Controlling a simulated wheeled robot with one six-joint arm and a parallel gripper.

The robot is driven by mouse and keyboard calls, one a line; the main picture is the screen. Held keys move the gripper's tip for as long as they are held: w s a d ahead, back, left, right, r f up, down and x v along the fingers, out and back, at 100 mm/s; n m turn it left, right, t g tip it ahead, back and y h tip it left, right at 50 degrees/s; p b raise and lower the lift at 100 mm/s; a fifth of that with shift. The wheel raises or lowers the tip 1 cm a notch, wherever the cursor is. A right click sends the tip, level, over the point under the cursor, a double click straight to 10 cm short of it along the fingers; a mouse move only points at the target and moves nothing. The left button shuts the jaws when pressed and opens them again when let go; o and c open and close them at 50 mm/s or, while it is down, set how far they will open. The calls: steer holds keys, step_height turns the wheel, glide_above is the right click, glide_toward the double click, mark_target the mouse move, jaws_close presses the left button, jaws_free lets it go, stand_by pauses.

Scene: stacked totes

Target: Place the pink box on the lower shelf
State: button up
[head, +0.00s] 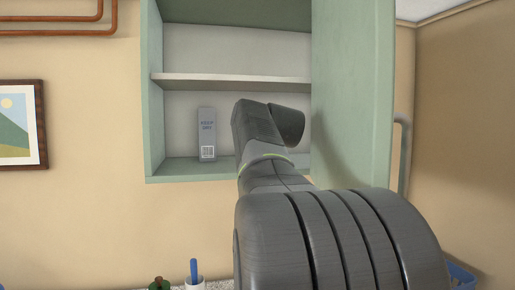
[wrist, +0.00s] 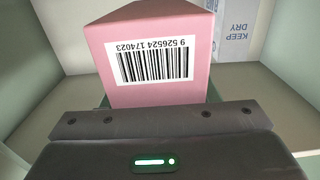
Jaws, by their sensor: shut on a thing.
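The pink box (wrist: 155,55) fills the upper middle of the wrist view, with a white barcode label facing the camera. My gripper (wrist: 158,112) is shut on it; the fingertips are mostly hidden behind the gripper body. In the head view my arm reaches into the open cabinet at the level of the lower shelf (head: 172,170), and it hides the pink box. Whether the box touches the shelf I cannot tell.
A grey-blue box (head: 207,134) stands upright on the lower shelf, left of my arm; its "KEEP DRY" print shows in the wrist view (wrist: 236,38). The upper shelf (head: 230,80) is empty where visible. The green cabinet door (head: 352,90) stands open at the right.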

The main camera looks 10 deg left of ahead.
steer(key=shift+w+f, duration=0.1)
steer(key=shift+f, duration=2.6)
steer(key=o, duration=1.2)
steer(key=shift+f, duration=0.15)
steer(key=shift+o, duration=0.2)
steer(key=b+v, duration=0.3)
steer(key=v, duration=0.4)
steer(key=shift+s, duration=0.3)
steer(key=shift+d, duration=0.1)
